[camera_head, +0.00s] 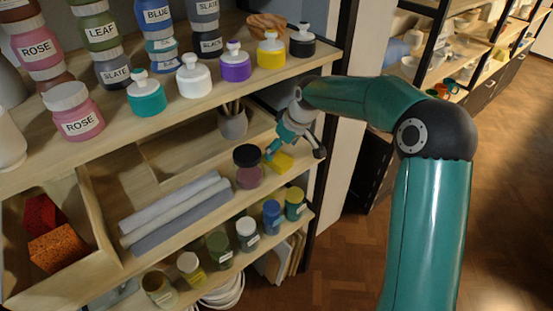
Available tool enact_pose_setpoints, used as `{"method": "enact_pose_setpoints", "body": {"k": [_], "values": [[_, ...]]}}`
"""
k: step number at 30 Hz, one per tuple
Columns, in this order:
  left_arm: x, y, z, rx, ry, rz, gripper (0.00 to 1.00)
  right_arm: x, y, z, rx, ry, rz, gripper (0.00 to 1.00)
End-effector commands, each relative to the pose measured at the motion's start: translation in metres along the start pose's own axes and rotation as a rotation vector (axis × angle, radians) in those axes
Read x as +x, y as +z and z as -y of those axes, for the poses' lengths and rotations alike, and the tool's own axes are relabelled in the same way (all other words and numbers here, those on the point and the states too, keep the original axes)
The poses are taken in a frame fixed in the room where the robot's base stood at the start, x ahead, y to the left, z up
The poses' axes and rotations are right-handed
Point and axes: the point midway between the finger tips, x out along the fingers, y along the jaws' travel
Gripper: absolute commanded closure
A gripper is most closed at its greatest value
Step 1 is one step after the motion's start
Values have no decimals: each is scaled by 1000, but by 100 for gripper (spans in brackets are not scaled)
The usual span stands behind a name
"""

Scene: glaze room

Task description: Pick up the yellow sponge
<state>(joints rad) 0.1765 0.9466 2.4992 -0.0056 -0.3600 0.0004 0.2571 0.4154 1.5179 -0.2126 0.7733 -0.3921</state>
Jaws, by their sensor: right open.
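The yellow sponge (281,162) lies on the middle shelf near its right end, just right of a dark-lidded jar. My right gripper (293,154) is open above and around the sponge's far side, with one finger left of it and the other right of it. I cannot tell whether the fingers touch it. Part of the sponge is hidden behind a finger. My left gripper does not show.
The dark-lidded jar (248,166) stands close left of the gripper. A grey cup with tools (232,120) stands behind. Rolled grey cloths (175,213) lie to the left. The upper shelf (200,113) with bottles overhangs, and a dark post (334,100) stands right.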

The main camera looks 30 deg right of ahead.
Motion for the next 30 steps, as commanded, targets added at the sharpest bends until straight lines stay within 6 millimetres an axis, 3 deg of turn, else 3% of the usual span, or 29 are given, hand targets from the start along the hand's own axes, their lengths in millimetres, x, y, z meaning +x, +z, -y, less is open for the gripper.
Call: {"method": "enact_pose_setpoints", "body": {"k": [7, 15, 24, 30], "values": [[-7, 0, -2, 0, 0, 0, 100, 16, 2, -2, 4, -1, 3, 14], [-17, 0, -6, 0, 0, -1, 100, 52, 2, -4, 4, 0, 2, 14], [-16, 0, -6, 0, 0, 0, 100, 58, 2, -5, 5, 2, -1, 14], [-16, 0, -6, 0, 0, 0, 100, 57, 2, -5, 5, 1, -1, 47]]}}
